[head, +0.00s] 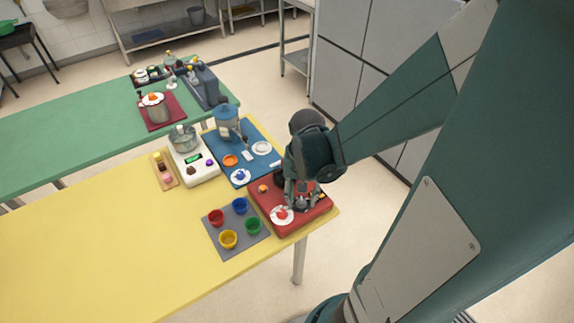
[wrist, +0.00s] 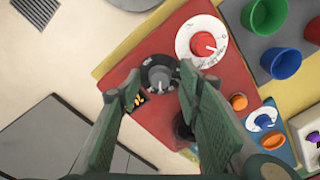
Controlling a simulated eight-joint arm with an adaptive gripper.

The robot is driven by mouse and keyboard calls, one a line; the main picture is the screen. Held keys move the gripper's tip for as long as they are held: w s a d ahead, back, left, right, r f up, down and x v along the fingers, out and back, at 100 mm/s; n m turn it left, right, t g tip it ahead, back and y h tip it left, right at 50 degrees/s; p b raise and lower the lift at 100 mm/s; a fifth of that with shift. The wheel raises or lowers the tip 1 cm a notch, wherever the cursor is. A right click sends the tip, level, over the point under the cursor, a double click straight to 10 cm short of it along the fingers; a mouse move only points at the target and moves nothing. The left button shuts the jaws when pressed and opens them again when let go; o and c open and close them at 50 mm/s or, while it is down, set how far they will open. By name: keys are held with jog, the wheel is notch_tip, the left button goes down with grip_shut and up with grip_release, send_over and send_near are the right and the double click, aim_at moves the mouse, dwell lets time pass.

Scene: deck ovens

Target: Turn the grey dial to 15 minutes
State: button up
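The grey dial (wrist: 159,77) is a grey knob on a dark disc with pale marks, set in the red panel (wrist: 228,72). The pale line on the knob points down in the wrist view; I cannot read the marks. My gripper (wrist: 158,84) is open, with one finger on either side of the dial in that view. I cannot tell whether the fingers touch it or how far above it they are. In the head view my gripper (head: 301,190) is over the red panel (head: 288,228) and partly hides the dial.
A red dial on a white disc (wrist: 201,41) sits close beside the grey one. Small orange marks (wrist: 138,100) and an orange knob (wrist: 238,102) are on the panel. A grey mat (head: 238,246) with several coloured cups, a blue board (head: 262,165) and a white scale (head: 207,172) are nearby.

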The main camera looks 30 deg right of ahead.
aim_at(301, 201)
jog(key=shift+r, duration=0.15)
notch_tip(301, 201, up, 12)
jog(key=shift+f, duration=0.2)
dwell(0.9)
jog(key=shift+a, duration=0.15)
jog(key=w+a+r+n+t, duration=0.1)
jog(key=a+r+n+t, duration=0.6)
jog(key=a, duration=0.6)
notch_tip(301, 201, up, 2)
jog(key=shift+w+a+r+n, duration=0.15)
jog(key=shift+a+n, duration=0.05)
jog(key=shift+n, duration=0.4)
notch_tip(301, 201, down, 11)
jog(key=b, duration=1)
jog(key=shift+r+b, duration=0.15)
jog(key=shift+b, duration=0.2)
dwell(2.2)
